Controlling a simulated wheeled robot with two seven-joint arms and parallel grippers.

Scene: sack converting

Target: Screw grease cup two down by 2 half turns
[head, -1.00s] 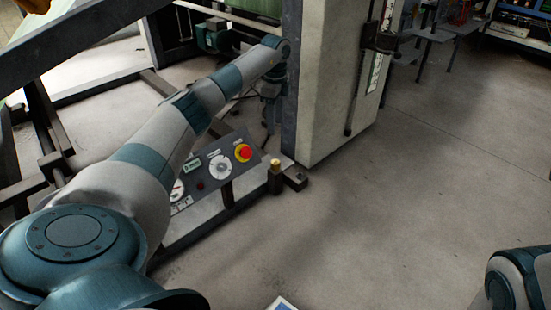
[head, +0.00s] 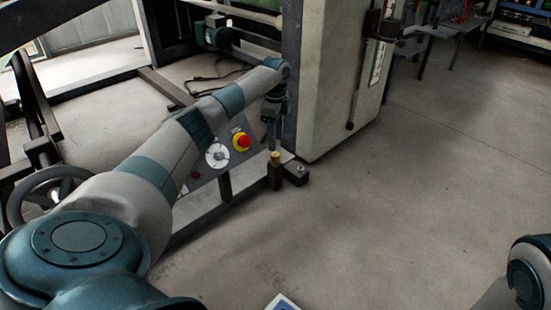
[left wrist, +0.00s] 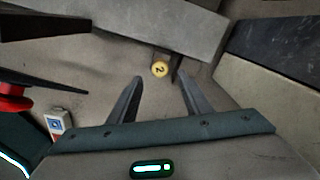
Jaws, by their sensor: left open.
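Grease cup two is a small yellow brass cap (head: 275,157) on a dark post at the near end of the machine's base. In the left wrist view its round top (left wrist: 160,69) bears a "2" and faces the camera. My left gripper (head: 271,138) points down just above the cup. In the left wrist view the two fingers of this gripper (left wrist: 161,79) are apart, with nothing between them. The cup top shows just beyond the fingertips, roughly centred between them; I see no contact. Only part of my right arm shows at the lower right; its gripper is out of view.
A control panel with a red emergency stop (head: 242,142) and a white dial (head: 217,155) stands left of the cup. A tall pale machine column (head: 335,80) rises close behind the gripper. A handwheel (head: 45,190) is at far left. Floor at right is clear.

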